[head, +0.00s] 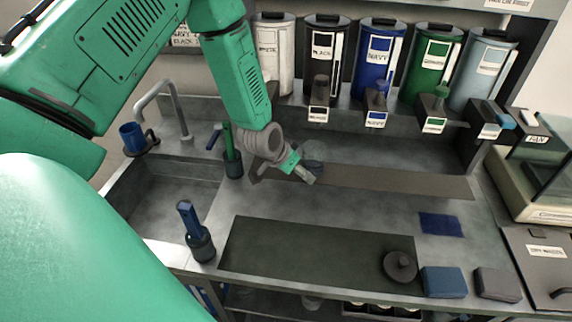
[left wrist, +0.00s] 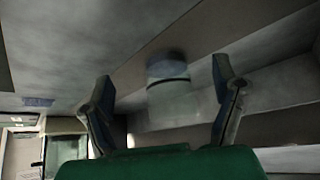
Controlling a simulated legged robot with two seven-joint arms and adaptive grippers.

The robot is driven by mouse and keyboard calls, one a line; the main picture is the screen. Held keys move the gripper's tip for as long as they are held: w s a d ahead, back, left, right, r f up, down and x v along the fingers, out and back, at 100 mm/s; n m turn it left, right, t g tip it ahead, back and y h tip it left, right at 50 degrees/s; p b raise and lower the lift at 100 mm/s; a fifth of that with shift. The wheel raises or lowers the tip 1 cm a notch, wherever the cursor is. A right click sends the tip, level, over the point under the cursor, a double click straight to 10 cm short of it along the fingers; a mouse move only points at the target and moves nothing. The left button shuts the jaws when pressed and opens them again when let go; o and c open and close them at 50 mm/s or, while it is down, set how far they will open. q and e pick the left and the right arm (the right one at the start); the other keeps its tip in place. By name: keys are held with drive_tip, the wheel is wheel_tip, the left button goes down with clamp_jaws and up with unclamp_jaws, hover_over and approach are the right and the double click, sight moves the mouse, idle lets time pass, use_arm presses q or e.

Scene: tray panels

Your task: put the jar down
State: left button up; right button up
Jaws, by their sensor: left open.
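The jar (head: 314,152) looks like a small, clear grey vessel in the head view, partly hidden behind my left gripper (head: 305,176). It is by the left end of the long brown strip on the counter. In the left wrist view the jar (left wrist: 168,88) is see-through with a dark band. It shows between the two spread fingers of my left gripper (left wrist: 166,88), with a gap on each side. The left gripper is open. I cannot tell how far past the fingertips the jar is. My right gripper is not in view.
The brown strip (head: 400,183) runs along the counter's back. Labelled canisters (head: 378,62) stand behind it. A green-handled brush holder (head: 232,160) is left of the gripper, near the sink (head: 165,205). A dark mat (head: 300,255) with a round grey lid (head: 400,266) lies in front.

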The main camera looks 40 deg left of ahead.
use_arm(q)
drive_tip(key=shift+s+a, duration=0.1)
drive_tip(key=shift+s, duration=2.1)
